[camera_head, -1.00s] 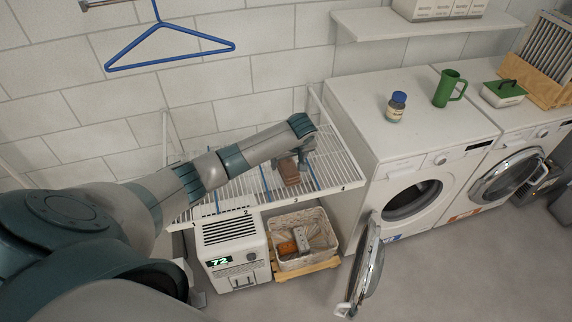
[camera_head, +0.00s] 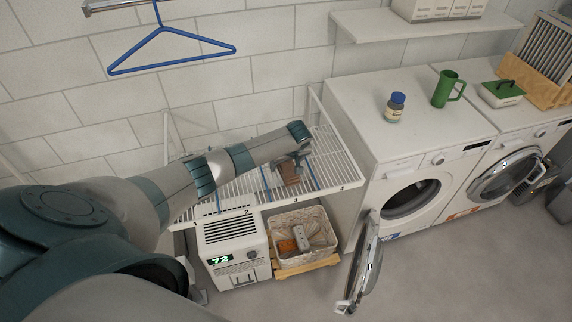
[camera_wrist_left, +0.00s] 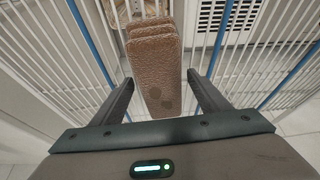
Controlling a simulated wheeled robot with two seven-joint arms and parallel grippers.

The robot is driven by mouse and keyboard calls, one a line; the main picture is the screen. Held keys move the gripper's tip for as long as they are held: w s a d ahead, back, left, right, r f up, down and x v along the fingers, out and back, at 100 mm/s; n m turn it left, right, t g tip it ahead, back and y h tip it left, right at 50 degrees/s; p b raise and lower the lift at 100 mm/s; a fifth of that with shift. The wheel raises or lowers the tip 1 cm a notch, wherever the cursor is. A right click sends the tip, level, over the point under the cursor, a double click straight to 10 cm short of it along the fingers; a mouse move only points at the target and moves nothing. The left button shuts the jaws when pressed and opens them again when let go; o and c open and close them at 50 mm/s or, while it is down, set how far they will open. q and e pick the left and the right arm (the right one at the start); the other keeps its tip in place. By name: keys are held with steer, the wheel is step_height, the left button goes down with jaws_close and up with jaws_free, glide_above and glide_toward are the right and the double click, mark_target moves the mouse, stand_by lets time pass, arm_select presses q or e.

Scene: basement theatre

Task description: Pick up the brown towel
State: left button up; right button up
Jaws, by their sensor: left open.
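The brown towel (camera_head: 288,174) lies folded on the white wire rack (camera_head: 331,181), in the section near the number 3. In the left wrist view the towel (camera_wrist_left: 155,70) shows as a folded, textured stack, with its near end between the fingertips. My left gripper (camera_head: 296,160) is open above the towel, and its fingers stand on either side of the towel's near end in the left wrist view (camera_wrist_left: 160,82). I cannot tell whether they touch it. Part of the towel is hidden by the gripper in the head view. My right gripper is not in view.
Blue dividers split the rack. Below it stand a white dehumidifier (camera_head: 232,246) and a basket (camera_head: 277,252) of items. A washer (camera_head: 425,150) with its door open (camera_head: 362,268) stands to the right. A blue hanger (camera_head: 170,50) hangs above.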

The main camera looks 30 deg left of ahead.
arm_select(q)
steer(key=shift+f, duration=0.1)
stand_by(0.4)
steer(key=c, duration=1.2)
steer(key=shift+r+b, duration=0.4)
steer(key=shift+r, duration=0.4)
step_height(320, 180, up, 2)
steer(key=shift+r+b, duration=0.15)
steer(key=shift+b, duration=0.45)
steer(key=w+d+r+b, duration=0.5)
steer(key=w+d+r, duration=0.2)
steer(key=d, duration=0.2)
